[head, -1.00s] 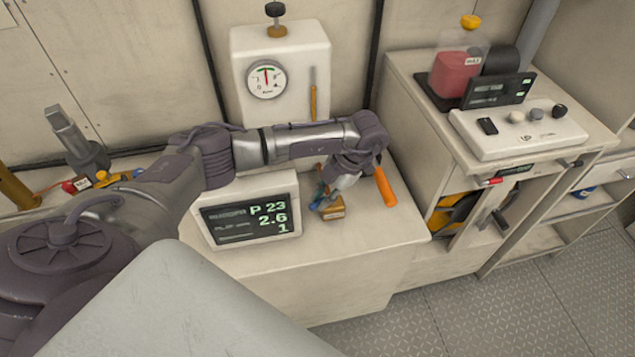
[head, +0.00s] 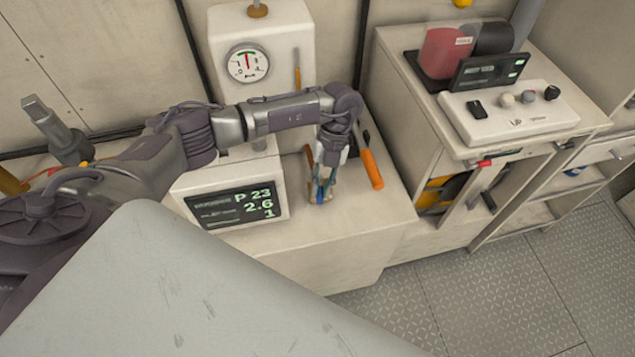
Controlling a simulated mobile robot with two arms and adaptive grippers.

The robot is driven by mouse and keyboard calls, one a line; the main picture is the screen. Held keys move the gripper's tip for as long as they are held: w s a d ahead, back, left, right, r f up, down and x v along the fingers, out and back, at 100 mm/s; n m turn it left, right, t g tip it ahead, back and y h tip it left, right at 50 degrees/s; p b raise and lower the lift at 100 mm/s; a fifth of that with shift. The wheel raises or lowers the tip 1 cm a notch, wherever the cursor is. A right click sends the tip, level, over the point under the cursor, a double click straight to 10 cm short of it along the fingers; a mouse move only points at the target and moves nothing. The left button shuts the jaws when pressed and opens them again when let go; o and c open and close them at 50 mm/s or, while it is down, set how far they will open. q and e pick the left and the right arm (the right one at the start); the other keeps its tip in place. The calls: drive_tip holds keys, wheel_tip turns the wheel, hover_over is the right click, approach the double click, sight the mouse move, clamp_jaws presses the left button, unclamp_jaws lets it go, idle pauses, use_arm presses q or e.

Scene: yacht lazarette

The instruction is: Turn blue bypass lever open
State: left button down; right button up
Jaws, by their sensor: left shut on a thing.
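The blue bypass lever (head: 316,190) shows as a small strip of blue on a brass valve (head: 325,198), on the white cabinet top just right of the display. My left gripper (head: 321,184) points down over it and is shut on the blue lever. The fingers cover most of the lever, so its exact angle cannot be told. My right gripper is not in view.
A display reading P 23 (head: 237,207) stands close left of the valve. An orange-handled tool (head: 371,170) lies just right of my gripper. A white gauge box (head: 262,50) stands behind. A control panel (head: 510,112) is on the right-hand cabinet.

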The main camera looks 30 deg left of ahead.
use_arm(q)
drive_tip(key=shift+w+d+r+n+h+p, duration=0.1)
drive_tip(key=shift+w+d+n+h+p, duration=0.15)
drive_tip(key=shift+n, duration=0.4)
drive_tip(key=shift+w+d+n+h+p, duration=0.15)
drive_tip(key=shift+n+h, duration=0.2)
drive_tip(key=shift+n, duration=0.3)
drive_tip(key=c, duration=1.1)
unclamp_jaws()
drive_tip(key=v, duration=1.2)
drive_tip(key=shift+s+a, duration=0.15)
